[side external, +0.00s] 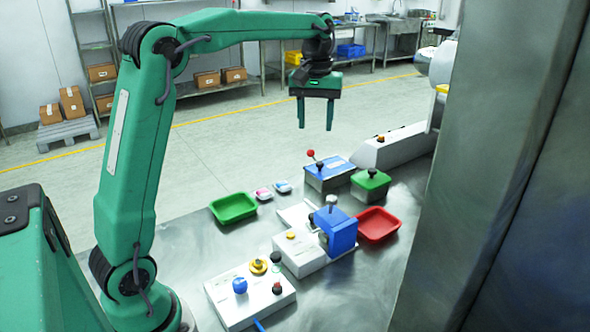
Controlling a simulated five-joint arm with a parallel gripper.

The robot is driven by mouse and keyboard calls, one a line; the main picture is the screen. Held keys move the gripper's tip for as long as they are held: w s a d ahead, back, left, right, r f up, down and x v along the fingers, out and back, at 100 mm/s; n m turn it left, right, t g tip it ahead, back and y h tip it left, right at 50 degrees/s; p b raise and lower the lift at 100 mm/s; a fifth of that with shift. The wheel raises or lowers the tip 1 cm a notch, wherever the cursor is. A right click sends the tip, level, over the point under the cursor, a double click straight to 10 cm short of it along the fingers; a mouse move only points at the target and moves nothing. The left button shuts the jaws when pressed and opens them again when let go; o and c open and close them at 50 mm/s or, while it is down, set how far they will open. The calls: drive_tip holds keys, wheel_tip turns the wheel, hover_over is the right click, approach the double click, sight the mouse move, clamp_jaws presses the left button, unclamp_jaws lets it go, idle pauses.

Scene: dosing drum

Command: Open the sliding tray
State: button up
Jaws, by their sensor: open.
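My gripper (316,128) hangs with its fingers pointing down, open and empty, well above the metal table. Below it stands a blue-topped box (330,173) with a red ball-ended lever. A green-topped box (370,186) with a black knob stands to its right. Nearer the camera, a white unit (299,254) carries a blue block (341,231) with a grey knob on top. A flat white plate (294,213) lies by this unit's far side. I cannot tell for sure which part is the sliding tray, or whether it is open. My gripper touches none of these.
A green dish (233,208) and a red dish (378,225) lie on the table (185,244). A control box (250,296) with knobs stands in front. A large metal column (490,160) blocks the right side. Two small items (283,187) lie near the green dish.

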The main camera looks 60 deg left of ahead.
drive_tip(key=f, duration=1.9)
drive_tip(key=shift+w+a+f, duration=0.2)
drive_tip(key=shift+w+a, duration=0.05)
drive_tip(key=shift+w, duration=0.05)
drive_tip(key=shift+f, duration=0.1)
drive_tip(key=shift+f, duration=3.75)
clamp_jaws()
